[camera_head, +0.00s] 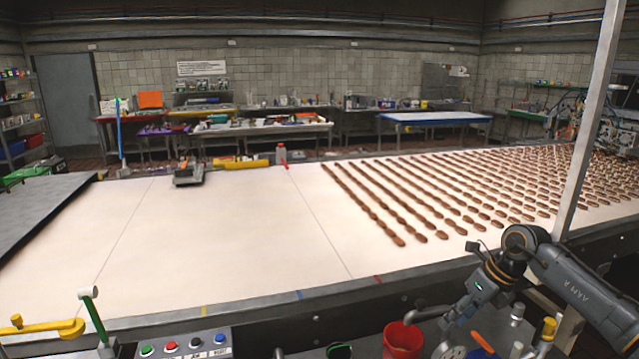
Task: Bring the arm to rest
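My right gripper (459,318) hangs at the lower right, pointing down and left, near a red cup (403,340). Its fingertips are small and dark against the clutter, so I cannot tell whether they are open or shut. No held object can be made out. My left arm and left gripper are not in view.
The broad white conveyor (230,240) is bare on the left and carries rows of brown cookies (480,190) on the right. A metal post (588,120) stands at right. A button panel (185,345), yellow handle (45,328) and orange-handled tool (483,343) are near the front.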

